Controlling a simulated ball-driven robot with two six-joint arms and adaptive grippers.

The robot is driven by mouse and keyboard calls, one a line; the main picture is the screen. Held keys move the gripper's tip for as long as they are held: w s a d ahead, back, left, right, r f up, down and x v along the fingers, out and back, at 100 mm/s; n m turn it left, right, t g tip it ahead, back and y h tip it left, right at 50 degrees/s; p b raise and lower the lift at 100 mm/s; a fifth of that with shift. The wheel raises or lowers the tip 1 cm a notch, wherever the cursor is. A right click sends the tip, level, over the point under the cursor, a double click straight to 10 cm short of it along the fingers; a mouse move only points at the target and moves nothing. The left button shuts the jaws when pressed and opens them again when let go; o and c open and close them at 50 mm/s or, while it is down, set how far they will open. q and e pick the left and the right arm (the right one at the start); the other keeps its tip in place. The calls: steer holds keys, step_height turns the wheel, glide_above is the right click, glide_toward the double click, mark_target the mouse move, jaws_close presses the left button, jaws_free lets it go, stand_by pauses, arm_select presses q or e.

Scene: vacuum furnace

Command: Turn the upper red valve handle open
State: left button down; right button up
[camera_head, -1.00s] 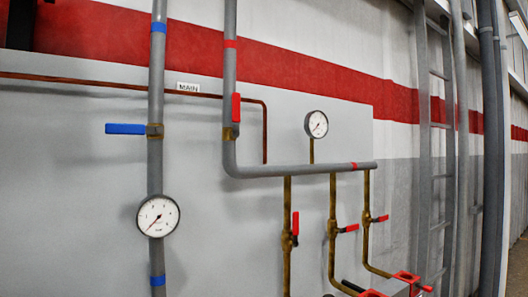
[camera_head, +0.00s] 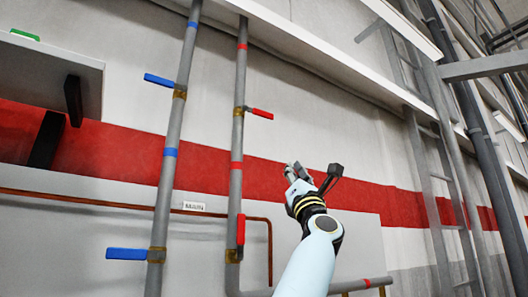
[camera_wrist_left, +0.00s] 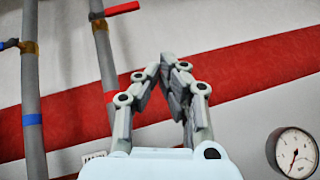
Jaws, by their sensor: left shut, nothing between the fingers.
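The upper red valve handle (camera_head: 262,114) sticks out to the right, tilted slightly down, from a brass valve (camera_head: 238,112) on the right-hand grey vertical pipe. The handle also shows at the top left of the left wrist view (camera_wrist_left: 121,9). A lower red handle (camera_head: 240,230) lies along the same pipe further down. My left gripper (camera_head: 292,172) is shut and empty, below and right of the upper handle and apart from it. In the left wrist view its fingertips (camera_wrist_left: 165,64) meet. My right gripper is not in view.
A left-hand grey pipe (camera_head: 173,135) carries blue handles, upper (camera_head: 159,80) and lower (camera_head: 126,254). A gauge (camera_wrist_left: 295,152) shows at the right of the left wrist view. A ledge (camera_head: 330,66) crosses above. The wall right of the upper handle is clear.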

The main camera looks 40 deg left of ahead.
mark_target(258, 112)
arm_select(q)
steer(key=a+r+n+g+y, duration=0.1)
steer(key=n+g, duration=0.1)
steer(key=n, duration=0.1)
steer(key=s+a+r+n+g+y, duration=0.1)
steer(key=r+n+g, duration=0.1)
steer(key=n+g, duration=0.1)
steer(key=a+r+n+g+y, duration=0.1)
steer(key=n+g, duration=0.2)
steer(key=shift+s+a+r+n+y, duration=0.1)
steer(key=shift+s+r+n+y, duration=0.2)
steer(key=shift+n+y, duration=0.1)
steer(key=shift+g, duration=0.3)
steer(key=d+r+p+x, duration=0.2)
steer(key=p+x, duration=0.5)
steer(key=x, duration=0.5)
steer(key=shift+s+a+r, duration=0.25)
steer(key=shift+s+r, duration=0.05)
steer(key=shift+r, duration=0.05)
